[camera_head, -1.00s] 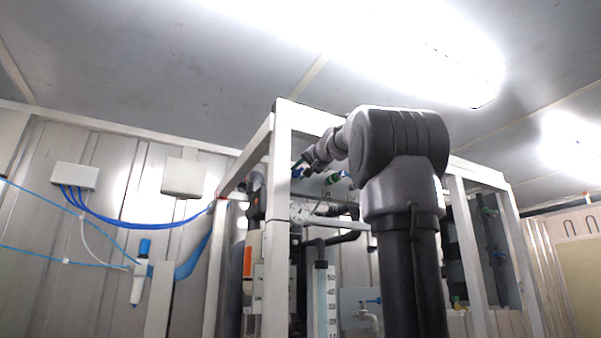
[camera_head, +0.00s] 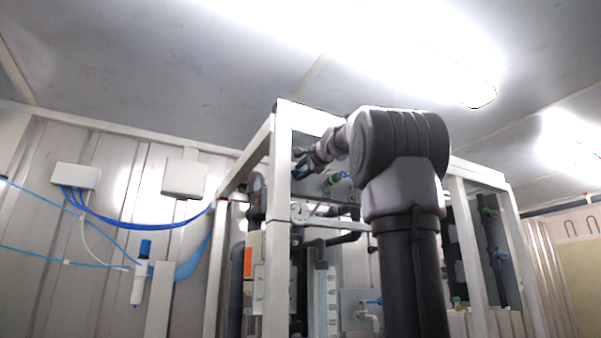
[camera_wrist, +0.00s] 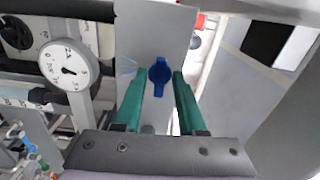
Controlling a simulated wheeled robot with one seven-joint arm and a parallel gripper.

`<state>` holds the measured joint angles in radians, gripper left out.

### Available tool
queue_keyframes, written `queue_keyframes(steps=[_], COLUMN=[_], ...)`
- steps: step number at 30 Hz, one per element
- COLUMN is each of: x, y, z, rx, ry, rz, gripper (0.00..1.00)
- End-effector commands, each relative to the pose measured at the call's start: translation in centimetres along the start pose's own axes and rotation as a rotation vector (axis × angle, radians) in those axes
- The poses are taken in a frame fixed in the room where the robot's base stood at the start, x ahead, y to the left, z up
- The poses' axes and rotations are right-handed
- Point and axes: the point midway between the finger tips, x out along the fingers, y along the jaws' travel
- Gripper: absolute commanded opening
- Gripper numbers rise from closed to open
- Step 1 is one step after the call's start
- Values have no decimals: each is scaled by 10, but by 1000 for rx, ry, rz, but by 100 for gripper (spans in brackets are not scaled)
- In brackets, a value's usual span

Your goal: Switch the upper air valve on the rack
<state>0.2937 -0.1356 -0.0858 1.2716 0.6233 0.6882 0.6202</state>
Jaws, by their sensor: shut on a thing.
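The air valve's blue handle (camera_wrist: 159,76) is on a grey panel in the wrist view, pointing roughly up and down in the picture. My gripper's green fingers (camera_wrist: 158,84) are on either side of it, shut on the handle at their tips. In the head view my gripper (camera_head: 299,168) is at the upper part of the white rack (camera_head: 279,200), just behind its front corner post. The handle cannot be made out clearly there, as the fingers and post cover it.
A round dial gauge (camera_wrist: 68,65) is left of the fingers in the wrist view. Rack posts and pipes crowd my arm. A blue-handled tap (camera_head: 369,312) is lower on the rack. A filter unit with blue hoses (camera_head: 140,272) hangs at left.

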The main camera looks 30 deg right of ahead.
Motion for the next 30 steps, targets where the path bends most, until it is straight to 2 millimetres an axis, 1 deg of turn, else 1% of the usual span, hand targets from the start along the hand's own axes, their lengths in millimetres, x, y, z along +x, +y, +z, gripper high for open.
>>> queue_keyframes(steps=[7,20,21,22,30], x=[0,0,0,0,-1], y=[1,2,2,2,0], z=[0,-1,-1,-1,0], rx=[60,71,71,71,69], ry=[0,0,0,0,0], rz=[3,4,4,4,2], gripper=[0,0,44,46,46])
